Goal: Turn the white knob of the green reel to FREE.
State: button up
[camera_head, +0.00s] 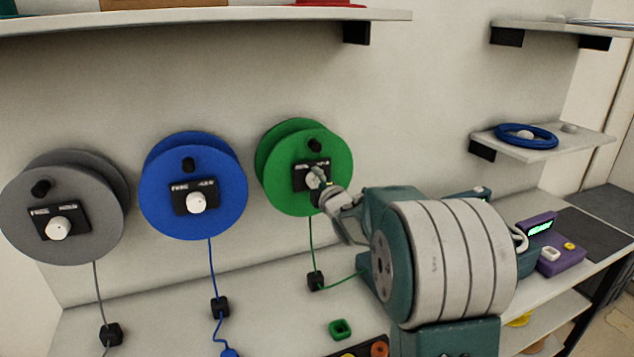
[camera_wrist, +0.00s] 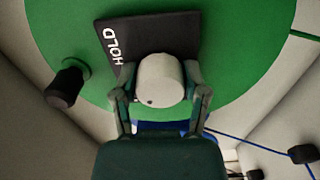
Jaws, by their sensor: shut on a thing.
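The green reel (camera_head: 283,166) is mounted on the wall, right of the blue and grey reels. It carries a black label plate (camera_wrist: 182,36) and a white knob (camera_wrist: 160,80). In the wrist view the plate reads HOLD on its left side; the rest of its lettering is hidden. My gripper (camera_wrist: 160,97) is shut on the white knob, one finger on each side. A small dark mark shows on the knob's lower left. In the head view my gripper (camera_head: 327,192) covers much of the knob, so its pointing direction is unclear there.
The blue reel (camera_head: 164,160) and grey reel (camera_head: 30,222) hang to the left with similar white knobs. A black crank handle (camera_wrist: 66,84) sticks out of the green reel near my gripper. A green cord (camera_head: 311,245) hangs below to a black block (camera_head: 315,281).

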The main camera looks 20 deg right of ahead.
jog(key=shift+f+n, duration=0.3)
jog(key=o, duration=1.1)
jog(key=shift+a, duration=0.1)
jog(key=shift+o, duration=0.2)
jog(key=shift+r, duration=0.1)
jog(key=shift+r, duration=0.1)
jog(key=shift+s, duration=0.4)
jog(key=s, duration=1.1)
jog(key=shift+a, duration=0.1)
